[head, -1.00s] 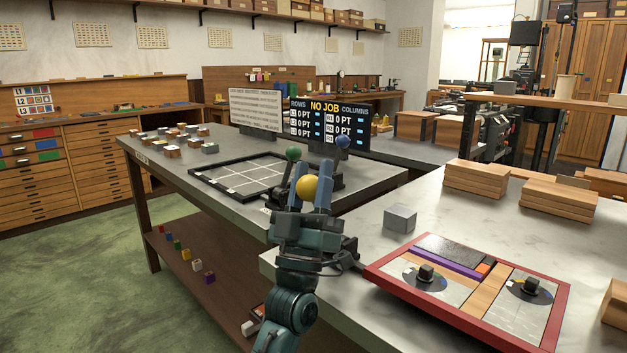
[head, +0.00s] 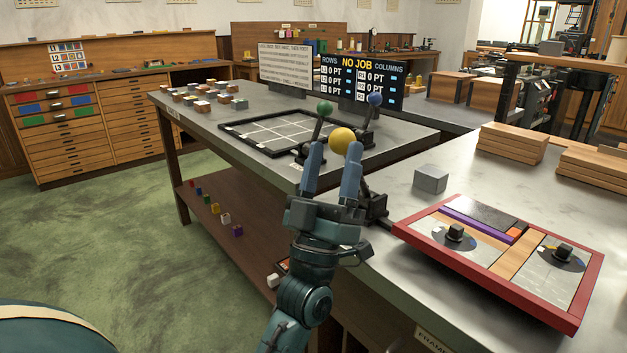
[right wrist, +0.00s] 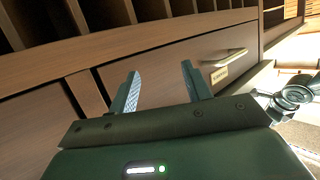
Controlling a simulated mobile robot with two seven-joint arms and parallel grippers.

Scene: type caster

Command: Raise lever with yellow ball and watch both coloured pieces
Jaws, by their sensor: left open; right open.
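The yellow ball (head: 342,140) shows at the fingertips of my left gripper (head: 333,155), which is open. I cannot tell whether they touch. The lever's shaft is hidden behind the fingers; a dark bracket (head: 376,207) shows at the table edge just right of the gripper. A red-framed tray (head: 584,292) lies on the near table to the right. In it are a purple strip (head: 470,222) and a small orange piece (head: 517,233) at the strip's right end, beside a dark textured plate. My right gripper (right wrist: 160,78) is open and empty before wooden drawers in the right wrist view.
The tray has two black knobs (head: 455,232). A grey block (head: 430,179) stands behind it. Green (head: 324,108) and blue (head: 375,99) ball levers stand beside a black grid frame (head: 226,122) on the far table. The scoreboard (head: 361,80) reads "NO JOB". Wooden planks (head: 512,142) lie at the back right.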

